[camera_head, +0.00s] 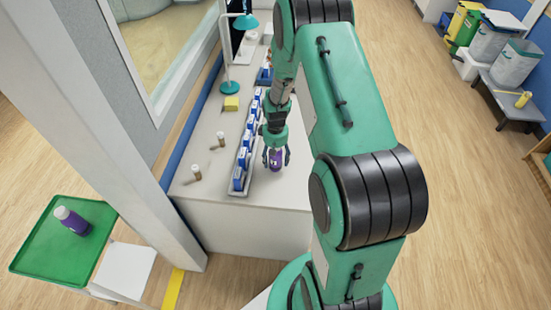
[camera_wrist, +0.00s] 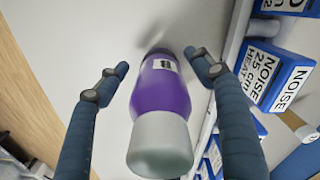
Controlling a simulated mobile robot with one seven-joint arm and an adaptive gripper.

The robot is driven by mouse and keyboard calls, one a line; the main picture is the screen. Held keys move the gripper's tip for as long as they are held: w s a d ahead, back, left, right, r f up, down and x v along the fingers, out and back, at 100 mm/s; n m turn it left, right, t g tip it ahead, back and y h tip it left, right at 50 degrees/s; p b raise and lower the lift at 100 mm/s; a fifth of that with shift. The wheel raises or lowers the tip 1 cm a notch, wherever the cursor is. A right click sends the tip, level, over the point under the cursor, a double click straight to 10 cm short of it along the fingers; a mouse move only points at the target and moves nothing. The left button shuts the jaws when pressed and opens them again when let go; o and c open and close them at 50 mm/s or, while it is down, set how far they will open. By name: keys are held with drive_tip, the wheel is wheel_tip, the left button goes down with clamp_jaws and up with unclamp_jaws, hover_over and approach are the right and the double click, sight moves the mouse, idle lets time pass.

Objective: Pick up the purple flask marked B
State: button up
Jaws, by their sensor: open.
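A purple flask (camera_wrist: 160,95) with a grey cap and a small white label stands between the two fingers of my gripper (camera_wrist: 156,62) in the wrist view. The fingers are open, with a gap on each side of the flask. The label's letter is too small to read. In the head view my gripper (camera_head: 276,157) is low over the white counter, with the purple flask (camera_head: 276,164) between its fingers. A second purple flask (camera_head: 74,221) with a pale cap is on the green tray (camera_head: 38,252) at the left; its marking cannot be read.
A row of blue-and-white boxes (camera_head: 244,158) stands in a long rack beside my gripper.

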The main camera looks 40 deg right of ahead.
drive_tip(key=shift+f, duration=0.95)
drive_tip(key=c, duration=1.4)
drive_tip(key=shift+r, duration=0.15)
drive_tip(key=shift+r, duration=0.65)
wheel_tip(320, 180, up, 2)
drive_tip(key=shift+w+r+p, duration=0.1)
drive_tip(key=shift+r+p, duration=0.1)
drive_tip(key=shift+p, duration=0.1)
drive_tip(key=s+a, duration=0.3)
drive_tip(key=s, duration=0.4)
drive_tip(key=s+a+r+p, duration=0.1)
drive_tip(key=s+a, duration=0.2)
drive_tip(key=s, duration=0.4)
drive_tip(key=shift+s+a, duration=0.35)
drive_tip(key=shift+a, duration=0.05)
